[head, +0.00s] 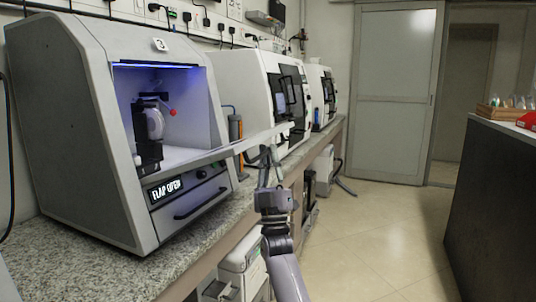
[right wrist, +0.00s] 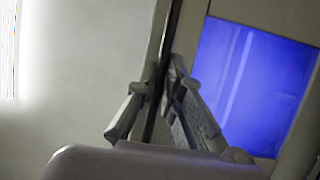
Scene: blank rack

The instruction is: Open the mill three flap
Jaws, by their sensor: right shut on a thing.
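Mill three (head: 85,120) is the grey-white machine at the left of the head view, with a 3 on its top. Its front opening is uncovered, showing a blue-lit chamber (head: 178,85) with a dark holder inside. The flap (head: 232,147) sticks out from the opening to the right, roughly level. My right gripper (head: 267,158) is at the flap's outer part. In the right wrist view my right gripper (right wrist: 160,95) is shut on the flap's dark edge; the exact contact is partly hidden. My left gripper is not in view.
The machine stands on a speckled stone counter (head: 120,272). Two more white mills stand farther along it, the nearer one (head: 240,75) behind the flap. A dark-sided counter (head: 500,200) is on the right. The tiled floor (head: 375,235) between is clear.

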